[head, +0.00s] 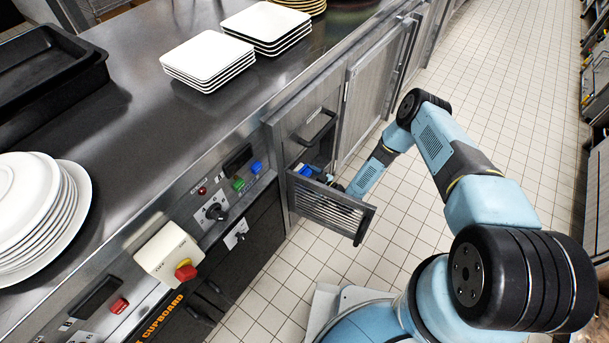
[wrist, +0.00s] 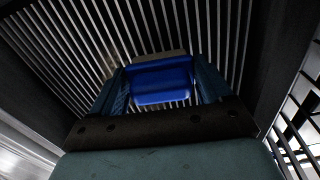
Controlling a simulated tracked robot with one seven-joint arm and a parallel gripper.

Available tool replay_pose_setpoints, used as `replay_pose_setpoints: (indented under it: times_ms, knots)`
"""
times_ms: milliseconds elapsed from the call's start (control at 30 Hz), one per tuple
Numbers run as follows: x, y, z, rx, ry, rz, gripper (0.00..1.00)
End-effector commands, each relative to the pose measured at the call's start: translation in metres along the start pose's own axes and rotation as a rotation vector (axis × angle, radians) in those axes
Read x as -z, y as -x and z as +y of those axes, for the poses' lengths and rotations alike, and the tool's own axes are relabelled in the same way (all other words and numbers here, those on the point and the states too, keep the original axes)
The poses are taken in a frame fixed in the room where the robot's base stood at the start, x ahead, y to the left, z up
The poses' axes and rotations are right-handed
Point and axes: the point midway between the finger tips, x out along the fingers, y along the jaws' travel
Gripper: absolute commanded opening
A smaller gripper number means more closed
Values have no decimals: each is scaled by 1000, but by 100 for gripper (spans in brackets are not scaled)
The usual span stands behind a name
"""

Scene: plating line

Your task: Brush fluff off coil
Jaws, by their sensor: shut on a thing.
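My gripper (wrist: 162,92) is shut on a blue block-like thing, which looks like the brush (wrist: 160,82). A dull grey-brown strip runs along its far edge, perhaps its bristles. Pale parallel slats or fins, which may be the coil (wrist: 60,55), lie beyond it in the wrist view. I cannot tell whether the brush touches them. A faint brownish smudge by the left finger may be fluff; it is too dark to be sure. In the head view my gripper is partly hidden at an open compartment under the counter, with blue showing there (head: 308,170).
A slatted grille front (head: 332,212) stands out from the counter beside my forearm. A handled panel (head: 296,122) is just above it. Plates (head: 207,62), dark trays (head: 45,65) and a red-knobbed switch box (head: 168,255) are nearby. The tiled floor (head: 490,75) on the right is clear.

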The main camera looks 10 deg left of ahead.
Motion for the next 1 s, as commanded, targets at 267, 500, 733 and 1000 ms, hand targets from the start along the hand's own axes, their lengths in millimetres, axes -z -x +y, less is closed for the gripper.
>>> replay_pose_setpoints:
  times_ms: [267,500,733,1000]
  knots:
    - [0,-5,0,0,0,1,50]
    - [0,-8,0,0,1,1,50]
    - [0,-12,1,-1,1,1,50]
    - [0,-16,0,-1,1,0,50]
